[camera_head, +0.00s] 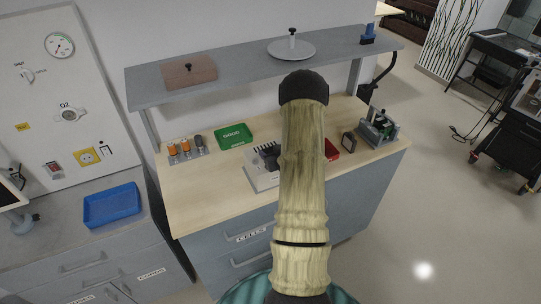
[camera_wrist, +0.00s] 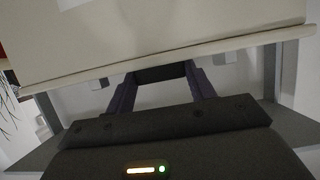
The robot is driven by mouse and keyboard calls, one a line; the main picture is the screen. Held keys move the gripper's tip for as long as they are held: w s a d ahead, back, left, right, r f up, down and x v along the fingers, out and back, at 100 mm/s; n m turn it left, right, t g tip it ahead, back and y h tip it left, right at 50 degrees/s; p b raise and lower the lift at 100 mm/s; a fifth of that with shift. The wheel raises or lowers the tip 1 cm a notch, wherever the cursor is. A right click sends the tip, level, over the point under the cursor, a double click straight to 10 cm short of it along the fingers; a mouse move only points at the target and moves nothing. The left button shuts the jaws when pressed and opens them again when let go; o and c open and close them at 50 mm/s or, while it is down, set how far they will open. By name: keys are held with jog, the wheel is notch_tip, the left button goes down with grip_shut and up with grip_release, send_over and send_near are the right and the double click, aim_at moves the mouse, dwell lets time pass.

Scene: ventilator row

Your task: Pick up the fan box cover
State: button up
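The other is a round grey disc (camera_head: 291,50) with a knob, further right. I cannot tell for certain which is the fan box cover; the brown plate is box-shaped. In the head view my own arm hides my gripper. In the wrist view my gripper (camera_wrist: 160,75) has its fingers apart. A dark block shows between their tips; I cannot tell what it is. Neither plate is seen in it.
A grey-white device (camera_head: 262,174) stands on the wooden counter (camera_head: 205,208), partly behind my arm. A green tray (camera_head: 234,136), orange-topped containers (camera_head: 185,148) and a grey-green device (camera_head: 380,128) stand around it. A blue tray (camera_head: 112,205) lies left. A pale board (camera_wrist: 180,30) fills the upper wrist view.

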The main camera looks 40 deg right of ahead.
jog(key=c, duration=0.4)
jog(key=shift+o, duration=0.2)
jog(key=shift+r, duration=0.15)
notch_tip(320, 180, up, 10)
jog(key=b, duration=0.2)
dwell(0.4)
